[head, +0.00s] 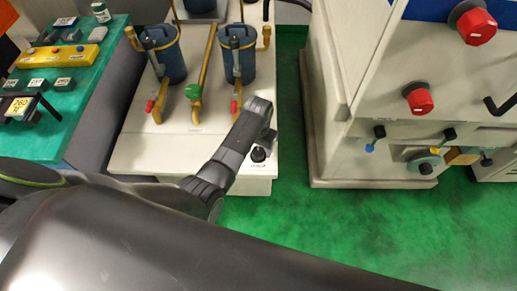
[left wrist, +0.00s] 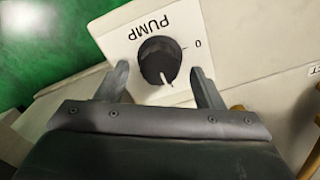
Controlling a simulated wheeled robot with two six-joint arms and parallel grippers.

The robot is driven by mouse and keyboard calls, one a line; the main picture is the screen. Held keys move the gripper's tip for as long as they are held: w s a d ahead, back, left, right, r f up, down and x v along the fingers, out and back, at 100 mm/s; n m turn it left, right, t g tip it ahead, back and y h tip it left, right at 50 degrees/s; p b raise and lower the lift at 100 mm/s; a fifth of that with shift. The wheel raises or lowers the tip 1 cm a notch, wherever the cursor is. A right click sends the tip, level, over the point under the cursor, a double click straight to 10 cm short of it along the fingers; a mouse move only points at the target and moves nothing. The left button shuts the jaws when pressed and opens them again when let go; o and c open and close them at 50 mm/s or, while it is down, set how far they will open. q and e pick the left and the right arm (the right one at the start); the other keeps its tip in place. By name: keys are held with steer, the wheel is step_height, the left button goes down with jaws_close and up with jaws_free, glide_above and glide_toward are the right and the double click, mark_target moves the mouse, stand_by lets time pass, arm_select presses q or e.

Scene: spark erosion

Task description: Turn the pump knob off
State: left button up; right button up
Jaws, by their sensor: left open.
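The pump knob (head: 258,154) is a small black knob low on the front of the pale unit, just below my left gripper (head: 265,122) in the head view. In the left wrist view, the knob (left wrist: 158,58) sits on a white plate (left wrist: 122,38) marked PUMP and 0. Its white pointer line aims towards the bottom of the picture, away from the 0 mark. My left gripper (left wrist: 160,78) is open, with one finger on each side of the knob in that picture. I cannot tell whether they touch it. My right gripper is not in view.
Two blue canisters (head: 168,55) (head: 237,50) with pipes and red-handled valves stand on the pale unit. A white machine (head: 335,150) with red knobs stands to the right. Green floor (head: 290,230) is clear between.

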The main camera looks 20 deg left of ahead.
arm_select(q)
steer(key=shift+f, duration=0.8)
steer(key=c, duration=1)
steer(key=shift+o, duration=0.2)
